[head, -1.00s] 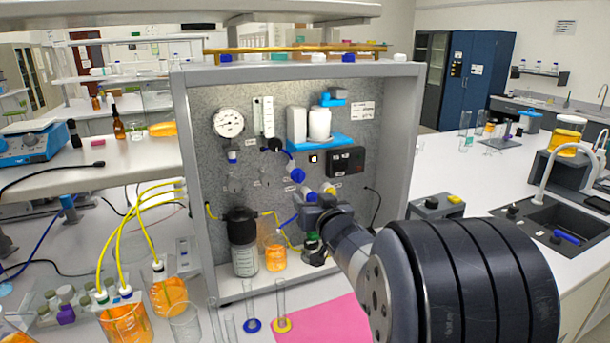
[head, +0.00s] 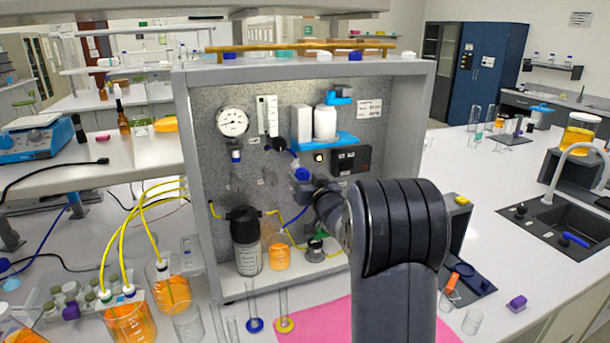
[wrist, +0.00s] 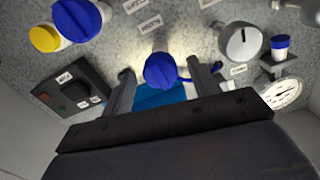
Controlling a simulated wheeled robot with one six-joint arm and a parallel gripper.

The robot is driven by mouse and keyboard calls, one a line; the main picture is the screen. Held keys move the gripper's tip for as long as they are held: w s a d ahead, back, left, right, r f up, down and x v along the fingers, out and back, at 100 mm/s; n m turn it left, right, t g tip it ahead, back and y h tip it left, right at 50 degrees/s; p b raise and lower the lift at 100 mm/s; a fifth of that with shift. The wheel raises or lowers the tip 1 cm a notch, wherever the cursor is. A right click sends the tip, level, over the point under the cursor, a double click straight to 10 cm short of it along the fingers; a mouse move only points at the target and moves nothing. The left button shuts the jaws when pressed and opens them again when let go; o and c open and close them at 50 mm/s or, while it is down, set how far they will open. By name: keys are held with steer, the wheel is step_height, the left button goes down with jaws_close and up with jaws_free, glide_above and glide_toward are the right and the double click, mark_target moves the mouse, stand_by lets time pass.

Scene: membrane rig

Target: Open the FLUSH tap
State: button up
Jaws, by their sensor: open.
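A blue tap knob (wrist: 165,70) sits between the two fingers of my gripper (wrist: 160,78) in the wrist view. The fingers stand apart on either side of it, and I cannot tell whether they touch it. In the head view this blue knob (head: 302,174) shows on the grey panel, just above and left of my gripper (head: 312,190). Small white labels (wrist: 151,24) lie near the knobs, but their print is too blurred to read, so I cannot tell which tap is FLUSH. A second blue knob with a white base (wrist: 78,18) is at the wrist view's upper left.
A yellow knob (wrist: 45,38), a grey knob (wrist: 238,42) and a black box (wrist: 75,85) are near the gripper. A gauge (head: 232,122) and a blue shelf with white containers (head: 325,140) are higher on the panel. Bottles (head: 246,250) stand below. The frame (head: 425,110) encloses the panel.

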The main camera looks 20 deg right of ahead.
steer(key=shift+w, duration=0.45)
steer(key=c, duration=1)
